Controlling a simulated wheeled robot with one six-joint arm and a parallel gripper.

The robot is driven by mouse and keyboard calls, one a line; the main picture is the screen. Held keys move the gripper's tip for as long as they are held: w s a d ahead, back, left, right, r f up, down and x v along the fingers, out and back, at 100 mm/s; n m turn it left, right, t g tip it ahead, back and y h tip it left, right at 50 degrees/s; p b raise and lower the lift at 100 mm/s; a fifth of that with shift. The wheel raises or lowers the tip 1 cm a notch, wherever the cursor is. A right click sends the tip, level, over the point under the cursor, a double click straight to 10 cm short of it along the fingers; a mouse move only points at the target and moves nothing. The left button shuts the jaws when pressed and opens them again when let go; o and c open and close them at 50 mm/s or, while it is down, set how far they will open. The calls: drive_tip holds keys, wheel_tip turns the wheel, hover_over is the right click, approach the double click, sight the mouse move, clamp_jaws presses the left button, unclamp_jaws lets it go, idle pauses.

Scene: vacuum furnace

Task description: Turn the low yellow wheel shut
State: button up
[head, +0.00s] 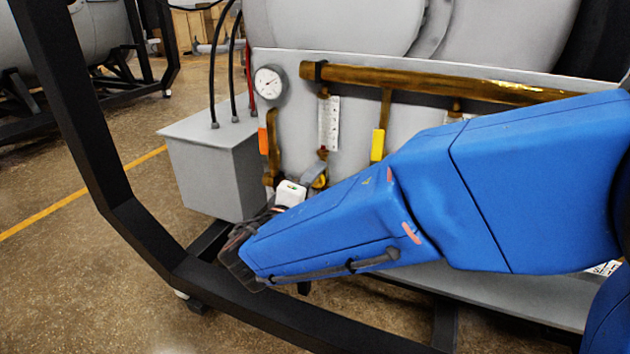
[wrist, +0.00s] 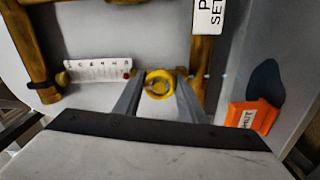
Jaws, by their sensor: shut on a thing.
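The low yellow wheel (wrist: 159,83) is a small round knob on the grey panel, near the middle of the wrist view. My gripper (wrist: 160,76) has one grey finger on each side of the wheel and is shut on it. In the head view only a sliver of the wheel (head: 320,181) shows beside the fingers of my gripper (head: 314,173). My blue arm covers the panel to the right. How far the wheel is turned cannot be told.
A white scale strip (wrist: 97,70) is left of the wheel. An orange handle (wrist: 255,115) is lower right. The panel has a pressure gauge (head: 269,83), brass pipe (head: 440,82) and yellow handle (head: 378,145). A grey box (head: 215,160) and black frame (head: 140,235) stand close by.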

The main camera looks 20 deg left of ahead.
drive_tip(key=shift+f, duration=0.15)
drive_tip(key=o, duration=1.1)
drive_tip(key=shift+c, duration=0.2)
drive_tip(key=shift+s, duration=0.1)
drive_tip(key=s+a, duration=0.1)
drive_tip(key=s, duration=1.6)
drive_tip(key=shift+s+a, duration=0.15)
drive_tip(key=shift+a, duration=0.05)
